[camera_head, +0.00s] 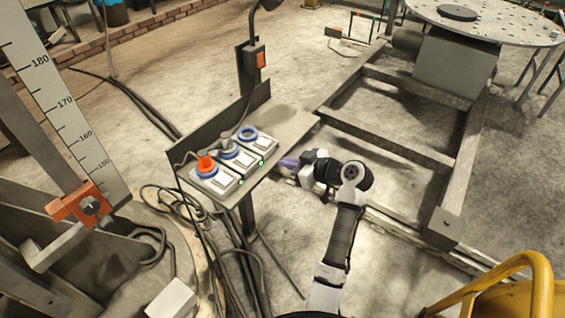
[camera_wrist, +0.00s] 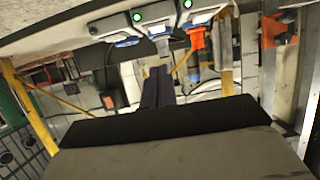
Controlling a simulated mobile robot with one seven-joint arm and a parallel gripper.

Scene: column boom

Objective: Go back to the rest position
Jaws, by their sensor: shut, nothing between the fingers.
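My gripper (camera_head: 287,163) is at the right edge of the shelf (camera_head: 291,124), in the head view, its purple fingers pointing left towards the control boxes. In the wrist view the fingers (camera_wrist: 157,84) are together with nothing between them. The shelf carries a row of white boxes with blue rings. An orange plug or knob (camera_head: 206,164) sits on the nearest box, a grey one (camera_head: 227,147) on the middle box, and the far blue ring (camera_head: 247,133) looks empty. I cannot tell whether the fingertips touch the shelf.
A post with an orange-fronted box (camera_head: 260,60) rises behind the shelf. A metal frame (camera_head: 395,150) lies on the right, with a round perforated table (camera_head: 490,20) beyond. A yellow rail (camera_head: 500,285) is at lower right. Cables hang below the shelf. A scale (camera_head: 55,95) stands left.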

